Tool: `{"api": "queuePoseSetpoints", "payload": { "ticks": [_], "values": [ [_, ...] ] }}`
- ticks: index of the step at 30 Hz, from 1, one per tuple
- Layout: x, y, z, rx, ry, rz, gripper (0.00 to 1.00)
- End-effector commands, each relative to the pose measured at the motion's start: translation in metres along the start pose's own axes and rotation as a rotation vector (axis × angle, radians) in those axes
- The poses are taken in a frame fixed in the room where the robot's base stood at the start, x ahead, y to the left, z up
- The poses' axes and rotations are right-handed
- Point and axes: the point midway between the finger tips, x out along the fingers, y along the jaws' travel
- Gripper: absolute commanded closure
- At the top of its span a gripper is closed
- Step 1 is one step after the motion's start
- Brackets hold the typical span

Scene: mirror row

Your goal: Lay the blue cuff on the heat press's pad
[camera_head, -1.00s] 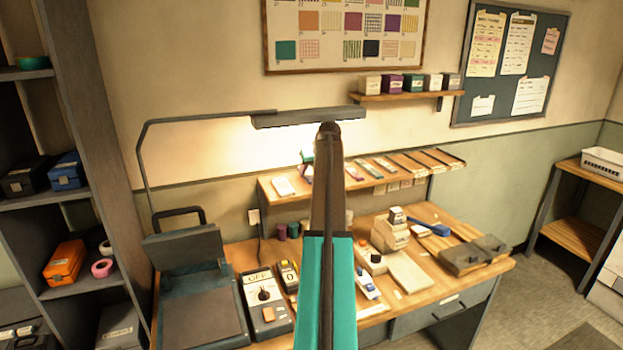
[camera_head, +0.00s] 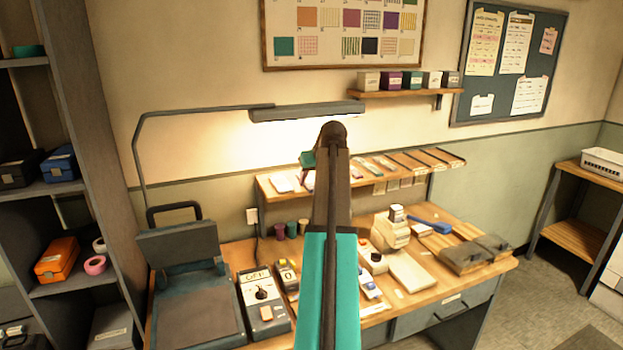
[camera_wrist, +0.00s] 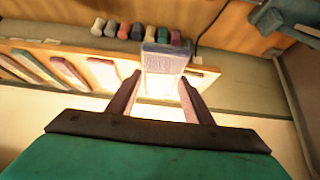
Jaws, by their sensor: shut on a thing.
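My gripper (camera_wrist: 160,80) shows in the wrist view with its two fingers on either side of a pale blue block-like piece, which I take to be the blue cuff (camera_wrist: 163,60). The gripper is shut on it, and its lower part is washed out by bright light.
A control box with a dial (camera_head: 262,295) stands right of the press. A lamp (camera_head: 305,111) reaches over the bench. A raised shelf with strips (camera_head: 400,167) is behind my arm, with several spools (camera_wrist: 136,31) nearby. A white machine (camera_head: 390,230) stands farther right.

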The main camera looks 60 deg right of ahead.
Motion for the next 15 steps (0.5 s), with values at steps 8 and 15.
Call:
{"api": "queuePoseSetpoints", "payload": {
  "ticks": [8,15],
  "values": [
    [-0.019,-0.009,0.021,0.000,0.001,0.000,0.80],
    [-0.024,-0.011,0.025,0.000,-0.001,0.000,0.80]
  ]
}}
